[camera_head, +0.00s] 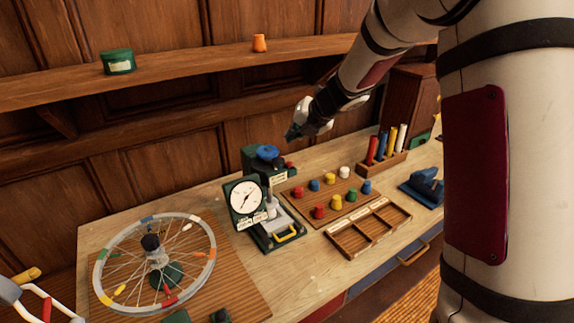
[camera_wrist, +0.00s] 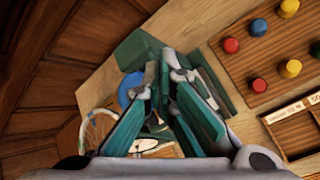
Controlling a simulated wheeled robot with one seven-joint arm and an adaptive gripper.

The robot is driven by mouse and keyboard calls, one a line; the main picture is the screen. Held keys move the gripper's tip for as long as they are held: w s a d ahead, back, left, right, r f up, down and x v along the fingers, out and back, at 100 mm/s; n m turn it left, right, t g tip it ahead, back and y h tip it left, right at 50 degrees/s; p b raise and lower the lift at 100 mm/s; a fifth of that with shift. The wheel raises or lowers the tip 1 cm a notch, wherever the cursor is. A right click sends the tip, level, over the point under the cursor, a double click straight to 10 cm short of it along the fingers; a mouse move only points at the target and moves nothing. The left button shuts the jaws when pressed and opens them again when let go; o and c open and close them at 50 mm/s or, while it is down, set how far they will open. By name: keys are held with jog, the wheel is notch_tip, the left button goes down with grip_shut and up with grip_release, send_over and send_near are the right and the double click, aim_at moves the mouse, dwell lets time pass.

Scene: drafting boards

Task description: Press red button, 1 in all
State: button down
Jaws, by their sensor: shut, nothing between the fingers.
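A small red part (camera_head: 289,164), which looks like a button, sits at the right side of a dark green device (camera_head: 252,160) with a blue round top (camera_head: 267,152). My gripper (camera_head: 290,135) is shut and empty, in the air above and slightly right of this device. In the wrist view my shut fingers (camera_wrist: 158,72) point down past the blue top (camera_wrist: 130,88), which shows at their left. The small red part does not show in the wrist view, where the fingers cover part of the device.
A peg board (camera_head: 330,197) holds several red, yellow, blue, green and white pegs. A dial gauge (camera_head: 244,197) stands in front of the device. A wooden tray (camera_head: 386,240), a spoked wheel (camera_head: 205,225) and a rack of coloured tubes (camera_head: 370,167) share the bench. A shelf (camera_head: 190,67) runs behind.

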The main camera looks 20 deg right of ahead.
aim_at(289, 165)
jog(key=shift+f+b, duration=1.8)
jog(key=shift+f, duration=0.6)
jog(key=shift+f, duration=0.1)
jog(key=shift+f, duration=0.3)
jog(key=shift+f+b, duration=0.45)
jog(key=shift+b, duration=0.15)
jog(key=shift+s+r+p, duration=0.1)
jog(key=shift+r+p, duration=0.1)
jog(key=shift+p, duration=0.1)
dwell(0.4)
jog(key=shift+r+p, duration=0.55)
jog(key=shift+p, duration=0.1)
jog(key=shift+r, duration=0.2)
